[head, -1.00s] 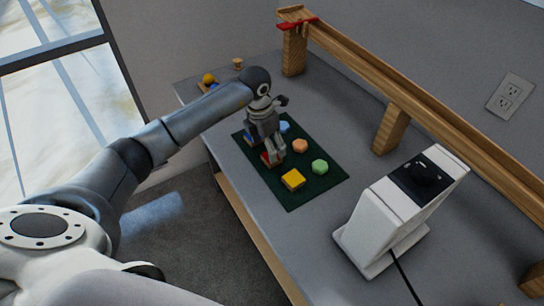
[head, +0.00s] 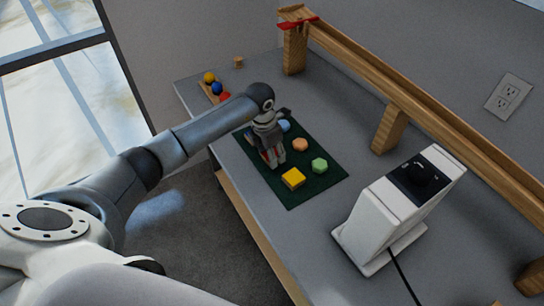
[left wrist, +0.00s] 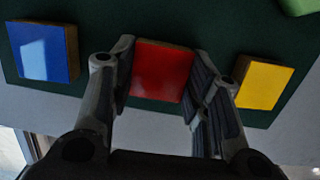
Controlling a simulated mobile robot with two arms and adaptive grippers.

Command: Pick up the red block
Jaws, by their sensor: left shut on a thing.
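The red block (left wrist: 161,72) lies between the two fingers of my left gripper (left wrist: 160,82) in the left wrist view, and the gripper is shut on it. In the head view my left gripper (head: 272,160) points down at the green mat (head: 317,183) and hides most of the block. A blue block (left wrist: 44,51) is to the left of the fingers and a yellow block (left wrist: 263,83) to the right in the left wrist view. Whether the red block is off the mat I cannot tell. My right gripper is not in view.
The yellow block (head: 293,178), an orange piece (head: 300,145), a green piece (head: 319,165) and a light blue piece (head: 285,126) lie on the mat. A white device (head: 390,215) stands at right. A wooden ramp (head: 390,88) runs along the wall.

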